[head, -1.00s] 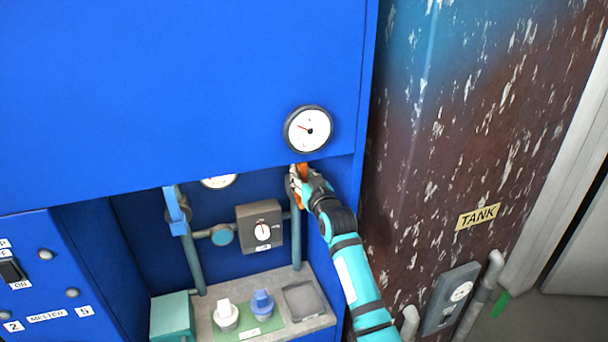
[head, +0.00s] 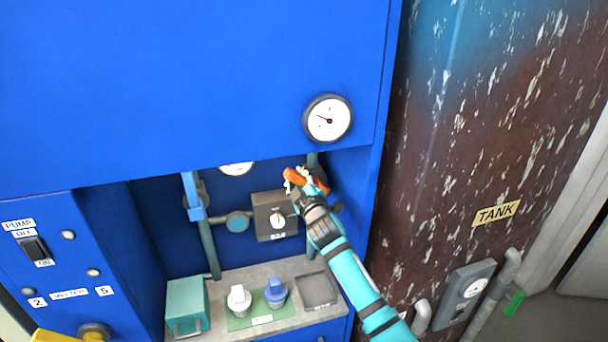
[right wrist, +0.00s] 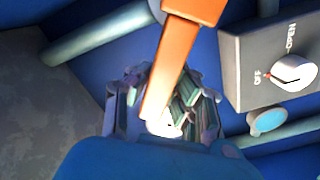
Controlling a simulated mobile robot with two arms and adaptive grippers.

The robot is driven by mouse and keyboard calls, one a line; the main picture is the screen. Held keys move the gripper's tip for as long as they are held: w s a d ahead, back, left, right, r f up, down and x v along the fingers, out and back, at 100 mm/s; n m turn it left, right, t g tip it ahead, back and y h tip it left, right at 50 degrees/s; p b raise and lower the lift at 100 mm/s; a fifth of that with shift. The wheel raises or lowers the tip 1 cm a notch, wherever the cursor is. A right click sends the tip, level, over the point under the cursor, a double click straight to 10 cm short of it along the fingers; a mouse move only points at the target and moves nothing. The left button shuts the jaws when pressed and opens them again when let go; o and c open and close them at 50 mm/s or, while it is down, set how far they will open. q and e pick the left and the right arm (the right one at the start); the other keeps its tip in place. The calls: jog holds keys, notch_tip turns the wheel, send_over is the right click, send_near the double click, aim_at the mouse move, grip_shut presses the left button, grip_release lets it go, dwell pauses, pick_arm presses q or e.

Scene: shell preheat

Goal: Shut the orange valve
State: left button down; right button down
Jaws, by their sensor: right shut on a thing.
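The orange valve (head: 318,185) has a bar-shaped handle on the right vertical pipe (head: 313,160), inside the blue cabinet's recess. The handle lies mostly crosswise to the pipe, with its right end slightly lower. My right gripper (head: 297,182) is shut on the handle near its left end. In the right wrist view the orange handle (right wrist: 178,62) runs from the top edge down between the fingers of the gripper (right wrist: 160,118). The valve's pivot is largely hidden. My left gripper is not in view.
A grey box with a dial (head: 272,217) sits just left of the handle; it also shows in the right wrist view (right wrist: 262,52). A blue-handled valve (head: 194,205) is on the left pipe. White (head: 239,300) and blue (head: 275,292) knobs stand below. The rusty tank (head: 455,150) is at right.

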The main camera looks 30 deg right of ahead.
jog(key=shift+w+a+f+n+b, duration=0.1)
jog(key=shift+a+f+n+b, duration=0.2)
jog(key=shift+f+n, duration=0.75)
jog(key=shift+a+f+n+b, duration=0.3)
jog(key=shift+f+n, duration=0.25)
jog(key=shift+n, duration=0.85)
jog(key=shift+w+a+f+n+b, duration=0.15)
jog(key=shift+f+n+b, duration=0.25)
jog(key=shift+f+n, duration=0.65)
jog(key=shift+s+r+n, duration=0.1)
jog(key=shift+r+n, duration=0.05)
jog(key=shift+n, duration=0.15)
jog(key=c, duration=1.1)
grip_release()
jog(key=v, duration=1.2)
